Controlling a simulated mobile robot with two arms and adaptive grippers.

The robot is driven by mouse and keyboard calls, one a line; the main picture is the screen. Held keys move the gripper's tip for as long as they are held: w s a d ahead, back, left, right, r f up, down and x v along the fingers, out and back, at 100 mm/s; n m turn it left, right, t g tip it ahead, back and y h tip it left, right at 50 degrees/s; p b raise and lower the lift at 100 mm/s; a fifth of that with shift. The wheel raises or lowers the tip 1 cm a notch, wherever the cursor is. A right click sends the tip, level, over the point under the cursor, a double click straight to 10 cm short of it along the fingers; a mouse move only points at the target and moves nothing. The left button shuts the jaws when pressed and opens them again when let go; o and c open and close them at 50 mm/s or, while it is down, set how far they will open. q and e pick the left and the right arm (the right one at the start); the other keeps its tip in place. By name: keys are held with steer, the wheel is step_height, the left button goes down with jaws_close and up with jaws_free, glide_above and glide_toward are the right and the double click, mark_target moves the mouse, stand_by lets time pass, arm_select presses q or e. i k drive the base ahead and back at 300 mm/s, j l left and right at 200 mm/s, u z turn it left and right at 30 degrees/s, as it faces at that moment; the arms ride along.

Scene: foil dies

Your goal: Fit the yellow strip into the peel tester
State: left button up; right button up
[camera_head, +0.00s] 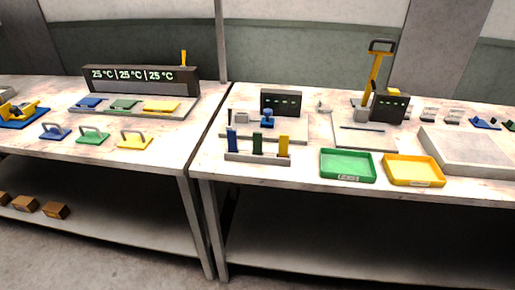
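The yellow strip (284,147) stands upright at the right end of a low grey rack (258,157) near the front left of the right table. A blue strip (232,140) and a dark green strip (257,144) stand in the same rack. Behind it is a device (283,101) with a dark display, a grey base and a blue-topped part. To its right is another device (390,106) with a dark display and a tall yellow lever. I cannot tell which device is the peel tester. Neither of my grippers is in view.
A green tray (347,178) and a yellow tray (413,183) lie at the right table's front edge. A large grey block (468,150) is at the right. The left table holds a temperature display (140,80) and handled blocks (93,137). A narrow gap separates the tables.

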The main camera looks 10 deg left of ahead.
mark_target(285, 105)
steer(key=i+j, duration=0.5)
steer(key=i, duration=0.15)
steer(key=i+j, duration=0.5)
steer(key=i, duration=0.1)
